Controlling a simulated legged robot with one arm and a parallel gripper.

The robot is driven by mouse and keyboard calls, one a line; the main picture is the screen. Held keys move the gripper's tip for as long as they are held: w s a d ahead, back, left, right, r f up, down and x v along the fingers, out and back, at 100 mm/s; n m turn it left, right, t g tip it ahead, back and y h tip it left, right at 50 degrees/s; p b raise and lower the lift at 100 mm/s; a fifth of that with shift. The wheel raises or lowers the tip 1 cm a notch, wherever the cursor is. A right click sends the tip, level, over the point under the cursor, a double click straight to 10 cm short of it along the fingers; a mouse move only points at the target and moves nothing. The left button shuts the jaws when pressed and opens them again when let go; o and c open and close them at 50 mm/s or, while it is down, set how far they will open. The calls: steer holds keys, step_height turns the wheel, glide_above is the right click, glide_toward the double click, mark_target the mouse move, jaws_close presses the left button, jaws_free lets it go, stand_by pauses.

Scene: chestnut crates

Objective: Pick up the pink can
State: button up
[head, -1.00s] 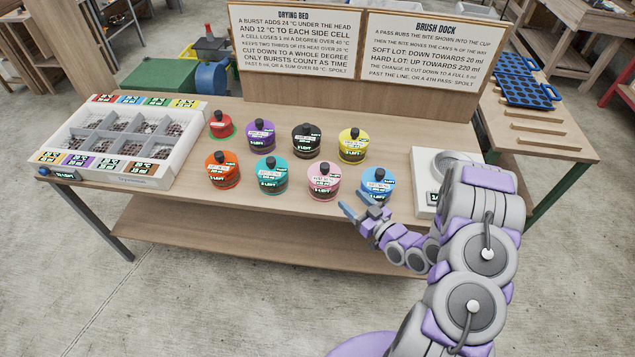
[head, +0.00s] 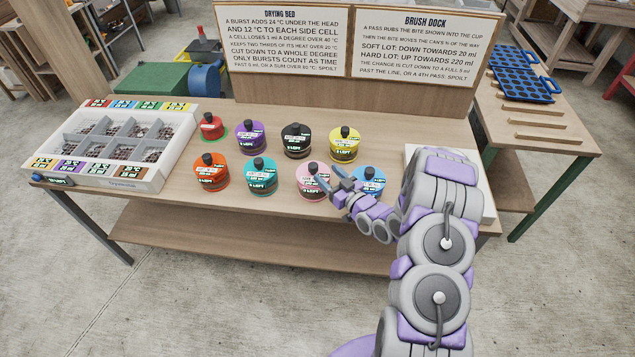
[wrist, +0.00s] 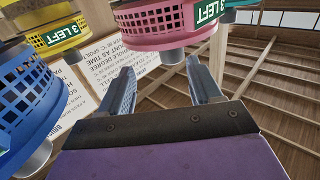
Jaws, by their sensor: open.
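The pink can (head: 308,186), with a dark knob on top, stands upright in the front row of the bench, between the teal can (head: 260,180) and the blue can (head: 369,184). My gripper (head: 328,177) is open and empty, at the pink can's right side, its fingers overlapping the can's edge in the head view. In the wrist view, which looks upside down, the pink can (wrist: 165,22) lies just beyond the two spread fingers (wrist: 160,80). Whether a finger touches it I cannot tell. The blue can (wrist: 28,100) is close on the left there.
An orange can (head: 211,178) stands in the front row. Red (head: 211,128), purple (head: 251,140), black (head: 296,145) and yellow cans (head: 344,149) stand behind. A white compartment tray (head: 150,178) is at left; signboards (head: 350,88) stand at the back. The bench front is clear.

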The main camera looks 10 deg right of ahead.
mark_target(316, 164)
steer(key=shift+w+a, duration=0.15)
steer(key=w+a, duration=0.2)
steer(key=w+a+b, duration=0.1)
steer(key=w+a, duration=0.1)
steer(key=a, duration=0.1)
steer(key=shift+a, duration=0.15)
steer(key=shift+w+d, duration=0.4)
steer(key=shift+d, duration=0.9)
steer(key=shift+a, duration=1.15)
steer(key=c, duration=0.5)
steer(key=shift+c, duration=1.6)
steer(key=shift+d, duration=0.9)
jaws_close()
steer(key=shift+a, duration=0.65)
